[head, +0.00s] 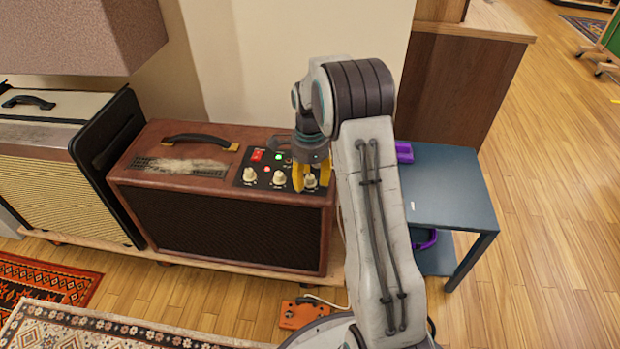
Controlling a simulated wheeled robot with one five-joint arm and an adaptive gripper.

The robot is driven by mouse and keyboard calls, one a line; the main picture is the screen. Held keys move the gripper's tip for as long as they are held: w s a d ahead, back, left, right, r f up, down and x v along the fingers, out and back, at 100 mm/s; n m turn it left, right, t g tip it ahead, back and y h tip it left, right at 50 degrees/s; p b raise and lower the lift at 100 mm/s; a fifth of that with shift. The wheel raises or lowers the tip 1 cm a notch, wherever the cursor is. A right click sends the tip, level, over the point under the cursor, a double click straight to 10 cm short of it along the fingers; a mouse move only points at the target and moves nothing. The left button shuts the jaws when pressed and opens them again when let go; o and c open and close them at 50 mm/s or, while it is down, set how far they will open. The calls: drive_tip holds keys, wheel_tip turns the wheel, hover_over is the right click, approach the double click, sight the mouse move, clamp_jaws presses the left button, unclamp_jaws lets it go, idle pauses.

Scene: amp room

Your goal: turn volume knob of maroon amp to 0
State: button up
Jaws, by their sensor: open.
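The maroon amp (160,190) stands on a low wooden platform, with a dark grille in front and a black handle on top. Its black control panel (262,187) is at the top right and carries a red switch (257,155), a green light and cream knobs. The left knob (249,174) and the middle knob (279,178) are clear of my gripper. My gripper (304,184), with yellow fingers, points down over the right knob (310,181), its fingers open on either side of it. Whether they touch it, and the knob's pointer and any labels, I cannot tell.
A cream amp (50,160) stands to the left. A blue-grey side table (445,185) with purple items is to the right. An orange pedal (302,313) lies on the wooden floor in front. Patterned rugs (90,328) lie at the lower left. A wall rises behind the amp.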

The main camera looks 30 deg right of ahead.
clamp_jaws()
idle(0.5)
